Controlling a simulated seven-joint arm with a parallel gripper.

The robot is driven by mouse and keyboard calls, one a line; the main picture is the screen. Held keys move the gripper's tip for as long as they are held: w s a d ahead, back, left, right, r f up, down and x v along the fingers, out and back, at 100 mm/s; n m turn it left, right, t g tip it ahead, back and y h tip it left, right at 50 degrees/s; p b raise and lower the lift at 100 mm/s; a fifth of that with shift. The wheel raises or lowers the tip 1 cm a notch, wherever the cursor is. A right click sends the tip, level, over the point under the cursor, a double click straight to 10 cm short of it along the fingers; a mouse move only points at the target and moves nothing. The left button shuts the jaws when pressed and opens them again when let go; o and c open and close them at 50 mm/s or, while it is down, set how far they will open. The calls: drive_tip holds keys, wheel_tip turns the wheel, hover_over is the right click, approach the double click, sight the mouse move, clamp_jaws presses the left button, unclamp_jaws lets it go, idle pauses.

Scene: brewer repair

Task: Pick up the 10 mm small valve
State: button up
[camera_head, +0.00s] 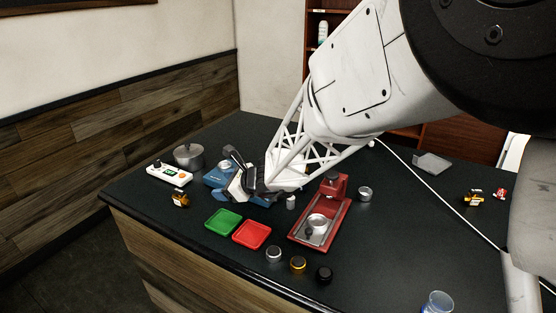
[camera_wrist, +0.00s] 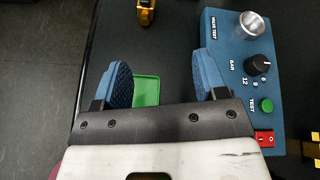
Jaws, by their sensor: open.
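No part can be read as the 10 mm small valve by a label. A small yellow and black part (camera_head: 180,198) lies on the dark counter, left of the blue valve test box (camera_head: 217,177). A matching yellow part shows at the top edge of the wrist view (camera_wrist: 146,12). Another yellow and black part (camera_head: 473,197) lies at the far right. My gripper (camera_head: 236,178) is open and empty, above the counter near the test box. In the wrist view its blue padded fingers (camera_wrist: 164,78) are spread, with the green tray (camera_wrist: 146,92) visible below between them.
The test box (camera_wrist: 235,65) with its metal cup and knob stands right of the fingers. A red tray (camera_head: 252,233), a red brewer stand (camera_head: 320,220), several round caps (camera_head: 298,264), a pot (camera_head: 188,156) and a white device (camera_head: 169,174) are around. The right counter is mostly clear.

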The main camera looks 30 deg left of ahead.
sight(180, 196)
drive_tip(key=s+a+f+m, duration=0.1)
drive_tip(key=a+f, duration=0.1)
drive_tip(key=a, duration=0.1)
drive_tip(key=s+a+f+m, duration=0.1)
drive_tip(key=a+f, duration=0.1)
drive_tip(key=a, duration=0.2)
drive_tip(key=s+a+f+m, duration=0.1)
drive_tip(key=a+f, duration=0.1)
drive_tip(key=a, duration=0.1)
drive_tip(key=shift+a+f+m, duration=0.15)
drive_tip(key=shift+m, duration=0.15)
drive_tip(key=shift+x, duration=1.25)
drive_tip(key=shift+a, duration=0.1)
drive_tip(key=shift+r+x, duration=0.1)
drive_tip(key=shift+x, duration=1.15)
drive_tip(key=shift+r+x, duration=0.15)
drive_tip(key=shift+x, duration=1.1)
drive_tip(key=shift+w+a, duration=0.1)
drive_tip(key=shift+c, duration=0.3)
drive_tip(key=c, duration=1)
